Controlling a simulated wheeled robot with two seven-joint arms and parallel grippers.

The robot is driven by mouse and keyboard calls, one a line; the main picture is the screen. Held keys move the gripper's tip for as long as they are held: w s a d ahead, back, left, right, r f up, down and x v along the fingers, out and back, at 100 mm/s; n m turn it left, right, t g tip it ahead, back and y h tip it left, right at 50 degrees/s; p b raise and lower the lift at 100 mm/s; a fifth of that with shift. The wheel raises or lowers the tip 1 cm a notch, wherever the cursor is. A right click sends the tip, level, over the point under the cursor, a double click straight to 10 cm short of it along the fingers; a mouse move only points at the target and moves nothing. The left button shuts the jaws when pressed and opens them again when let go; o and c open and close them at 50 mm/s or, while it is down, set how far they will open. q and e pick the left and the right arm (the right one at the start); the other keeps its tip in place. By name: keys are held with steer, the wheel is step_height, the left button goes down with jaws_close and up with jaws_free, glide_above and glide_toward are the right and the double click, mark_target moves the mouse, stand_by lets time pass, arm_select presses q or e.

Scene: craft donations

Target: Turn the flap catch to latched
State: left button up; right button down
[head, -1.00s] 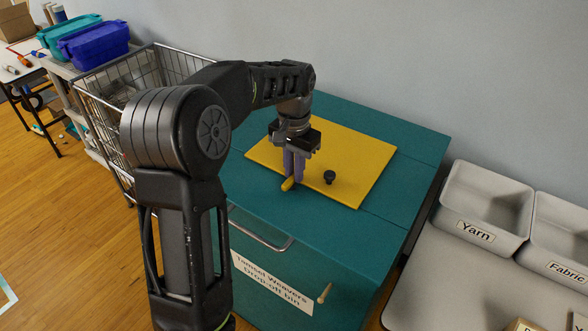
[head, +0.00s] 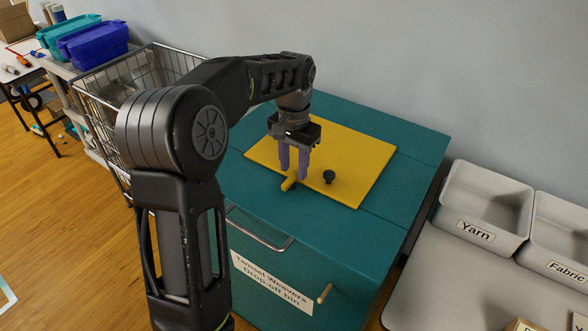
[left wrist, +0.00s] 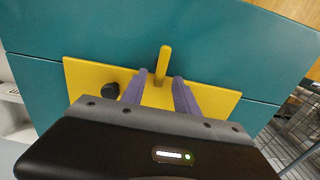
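The yellow flap (head: 352,185) lies flat in the teal bin top. The flap catch (head: 289,184), a short yellow bar, sits at its front edge and sticks out over the teal surface. The catch also shows in the left wrist view (left wrist: 164,58), pointing away from the flap (left wrist: 220,98). My left gripper (head: 294,177) points down above the catch, its two purple fingers spread apart and nothing held. In the left wrist view the fingertips (left wrist: 160,77) stand on either side of the catch's line; the catch's inner end is partly hidden. My right gripper is not in view.
A black knob (head: 329,177) stands on the flap close to the fingers. The teal bin (head: 370,250) has a metal handle and a wooden peg in front. A wire basket (head: 95,110) is left; grey Yarn (head: 490,200) and Fabric (head: 560,240) trays are right.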

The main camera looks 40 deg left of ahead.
mark_target(294, 174)
arm_select(q)
step_height(294, 174, up, 6)
steer(key=shift+r, duration=0.15)
stand_by(0.6)
